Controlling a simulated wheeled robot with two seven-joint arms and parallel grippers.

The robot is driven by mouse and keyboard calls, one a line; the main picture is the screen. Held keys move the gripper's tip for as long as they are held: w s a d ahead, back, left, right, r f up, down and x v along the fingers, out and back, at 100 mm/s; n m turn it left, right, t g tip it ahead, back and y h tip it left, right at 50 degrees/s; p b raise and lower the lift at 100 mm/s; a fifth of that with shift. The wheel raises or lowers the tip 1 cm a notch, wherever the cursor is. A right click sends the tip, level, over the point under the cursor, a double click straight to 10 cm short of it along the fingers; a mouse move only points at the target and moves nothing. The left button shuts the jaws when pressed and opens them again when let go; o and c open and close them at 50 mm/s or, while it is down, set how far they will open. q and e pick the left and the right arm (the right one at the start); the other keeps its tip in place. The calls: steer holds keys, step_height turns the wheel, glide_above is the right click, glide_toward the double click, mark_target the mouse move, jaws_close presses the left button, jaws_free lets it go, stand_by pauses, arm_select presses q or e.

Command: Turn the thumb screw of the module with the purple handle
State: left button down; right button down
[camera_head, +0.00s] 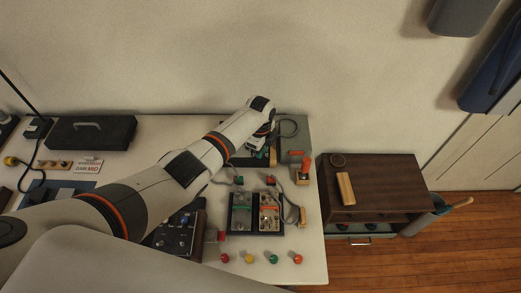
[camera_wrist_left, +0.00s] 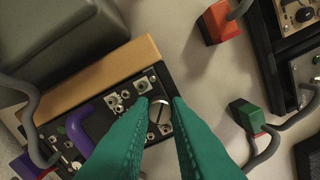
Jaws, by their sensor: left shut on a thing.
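The module with the purple handle (camera_wrist_left: 82,122) is a dark panel with several silver sockets and small screws in the left wrist view. Its thumb screw (camera_wrist_left: 159,113) is a round silver disc with a slot, near the panel's right end. My left gripper (camera_wrist_left: 162,101) has green fingers closed on the thumb screw, one on each side of it. In the head view my left arm reaches across the table to the back right, and the left gripper (camera_head: 260,151) is mostly hidden by its own wrist there. My right gripper is not in view.
A grey box (camera_head: 294,132) stands just right of the left wrist. Plugs on grey cables, one red (camera_wrist_left: 222,23) and one green (camera_wrist_left: 248,116), lie near the module. Two more modules (camera_head: 256,212) sit in a black frame nearer the front. A brown cabinet (camera_head: 372,187) stands right of the table.

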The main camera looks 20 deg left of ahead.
arm_select(q)
steer(key=shift+m, duration=1.7)
steer(key=shift+b, duration=0.3)
steer(key=c, duration=1.3)
jaws_free()
steer(key=shift+c, duration=0.2)
steer(key=shift+r, duration=0.15)
steer(key=shift+r, duration=0.3)
step_height(320, 180, up, 11)
steer(key=shift+s, duration=0.1)
